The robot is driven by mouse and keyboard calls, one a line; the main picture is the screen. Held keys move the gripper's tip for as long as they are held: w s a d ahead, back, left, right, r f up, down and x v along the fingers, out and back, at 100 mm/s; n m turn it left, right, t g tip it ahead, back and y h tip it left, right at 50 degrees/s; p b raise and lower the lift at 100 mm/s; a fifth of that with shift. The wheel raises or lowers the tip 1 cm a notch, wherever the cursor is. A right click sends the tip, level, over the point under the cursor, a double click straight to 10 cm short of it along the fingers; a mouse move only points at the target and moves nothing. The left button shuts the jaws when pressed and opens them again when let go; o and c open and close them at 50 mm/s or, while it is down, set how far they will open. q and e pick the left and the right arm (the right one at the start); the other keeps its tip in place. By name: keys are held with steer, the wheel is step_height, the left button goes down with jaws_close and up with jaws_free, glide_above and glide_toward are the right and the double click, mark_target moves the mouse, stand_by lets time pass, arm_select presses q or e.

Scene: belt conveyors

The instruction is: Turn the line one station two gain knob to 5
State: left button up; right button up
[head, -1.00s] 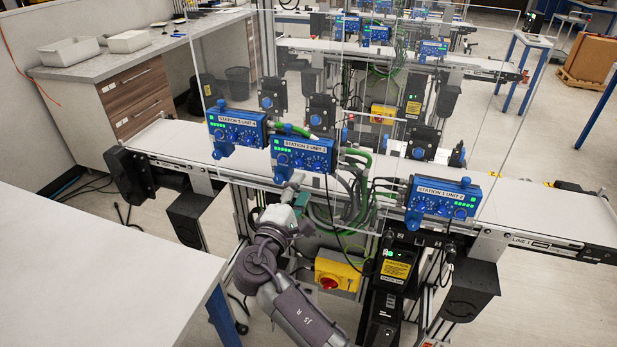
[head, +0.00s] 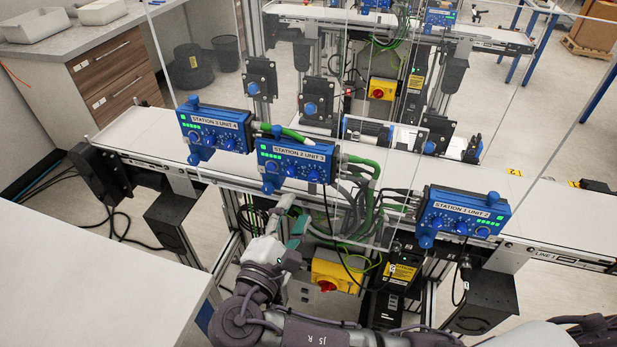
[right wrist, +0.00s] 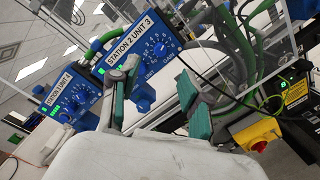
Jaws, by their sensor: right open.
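The station two box (head: 297,158) is blue, labelled "STATION 2 UNIT 3", and sits at the belt's front edge with a row of small blue knobs. It is close in the right wrist view (right wrist: 152,52), where one knob (right wrist: 160,50) shows beside the word "GAIN"; its exact setting is too small to read. My right gripper (head: 291,214) is open and empty, below and in front of this box. Its two teal-padded fingers (right wrist: 160,97) stand apart in the wrist view, and one covers part of the box's lower left. My left gripper is not in view.
Similar blue boxes stand at left, station 3 (head: 214,127), and at right, station 1 (head: 463,213). A clear guard panel rises by the belt (head: 375,170). Green and grey cables (head: 365,195) hang right of the station two box. A yellow switch box (head: 333,272) is below.

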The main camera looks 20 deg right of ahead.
mark_target(311, 180)
steer(key=p+x, duration=0.2)
steer(key=x, duration=0.5)
steer(key=shift+w+d, duration=0.2)
steer(key=shift+w, duration=0.15)
steer(key=shift+w+d, duration=0.25)
steer(key=shift+w, duration=0.05)
steer(key=shift+f, duration=0.1)
steer(key=shift+c, duration=0.2)
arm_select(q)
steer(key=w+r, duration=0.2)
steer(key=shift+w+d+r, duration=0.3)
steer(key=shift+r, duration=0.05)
arm_select(e)
jaws_close()
